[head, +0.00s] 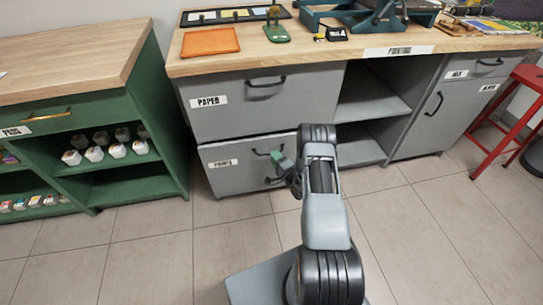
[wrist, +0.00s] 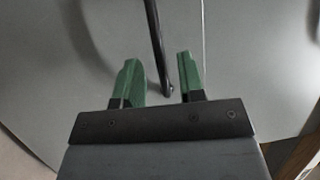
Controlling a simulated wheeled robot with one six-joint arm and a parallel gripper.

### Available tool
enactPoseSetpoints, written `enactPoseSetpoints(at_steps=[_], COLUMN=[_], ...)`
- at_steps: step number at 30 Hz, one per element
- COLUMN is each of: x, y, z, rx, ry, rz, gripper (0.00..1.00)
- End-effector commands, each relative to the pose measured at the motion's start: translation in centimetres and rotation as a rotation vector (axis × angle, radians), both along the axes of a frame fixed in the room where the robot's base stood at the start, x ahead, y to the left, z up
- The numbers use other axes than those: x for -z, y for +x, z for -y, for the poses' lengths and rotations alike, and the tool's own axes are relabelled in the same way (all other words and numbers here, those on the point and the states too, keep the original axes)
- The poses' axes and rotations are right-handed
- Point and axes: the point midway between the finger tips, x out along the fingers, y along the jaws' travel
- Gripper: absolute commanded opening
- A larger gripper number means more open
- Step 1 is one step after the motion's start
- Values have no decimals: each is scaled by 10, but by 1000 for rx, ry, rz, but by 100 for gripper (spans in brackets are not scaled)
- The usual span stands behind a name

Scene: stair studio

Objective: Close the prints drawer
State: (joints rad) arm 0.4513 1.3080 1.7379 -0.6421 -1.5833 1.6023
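The prints drawer (head: 235,178) is the grey lower front labelled PRINTS, below the paper drawer (head: 225,118). A thin pale strip shows along its top edge; how far it stands out is hard to tell. My gripper (head: 280,160), with green fingers, is in front of its right part, by a dark handle (head: 262,152). In the wrist view my gripper (wrist: 159,75) is open, and a dark handle bar (wrist: 156,45) runs between and beyond the fingertips. The fingers are apart from the bar. My arm hides the right end of the front.
A green cabinet (head: 170,125) with jars stands at the left. Open grey shelves (head: 370,100) are right of the drawers, with a red stool (head: 505,125) further right. The worktop (head: 330,55) holds printing tools. The tiled floor (head: 410,240) in front is clear.

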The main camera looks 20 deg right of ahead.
Motion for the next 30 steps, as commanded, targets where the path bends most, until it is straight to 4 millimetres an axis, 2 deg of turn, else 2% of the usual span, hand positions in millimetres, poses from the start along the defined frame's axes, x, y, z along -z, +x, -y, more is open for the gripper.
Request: enactPoseSetpoints(at_steps=[3, 7, 20, 30], x=[0, -2, -3, -3], y=[14, 23, 28, 28], z=[-3, -4, -5, -5], rx=[-2, 0, 0, 0], ry=[-2, -1, 0, 0], rz=[1, 1, 0, 0], gripper=[36, 36, 35, 3])
